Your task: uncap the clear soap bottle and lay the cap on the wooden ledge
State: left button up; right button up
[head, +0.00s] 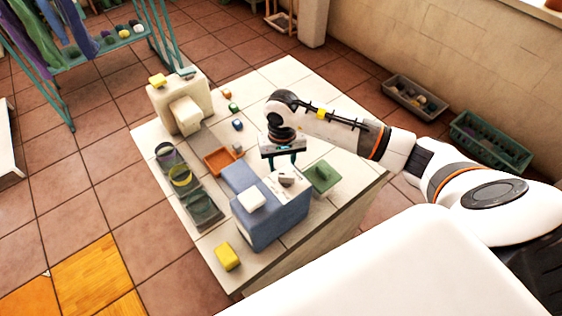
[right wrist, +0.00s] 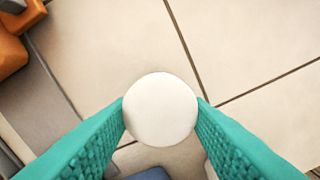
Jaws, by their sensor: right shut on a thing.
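My right gripper (head: 285,157) is over the tiled counter (head: 285,78), just behind the blue block. In the right wrist view its teal fingers (right wrist: 161,112) are shut on a round white thing (right wrist: 161,109), which looks like a cap seen from above. Whether a bottle is under it is hidden. I cannot make out the clear soap bottle in the head view. I cannot pick out a wooden ledge for sure; a yellow wood-grained panel (head: 95,272) shows at the lower left. My left gripper is not in view.
The blue block (head: 270,222) carries a white piece (head: 251,200). A green dish (head: 322,176), an orange tray (head: 222,161), a yellow sponge (head: 227,257) and several coloured cups are close by. A beige box (head: 178,105) stands at the back left.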

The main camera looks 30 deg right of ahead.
jog(key=shift+f, duration=0.85)
jog(key=o, duration=1.1)
jog(key=shift+r, duration=0.1)
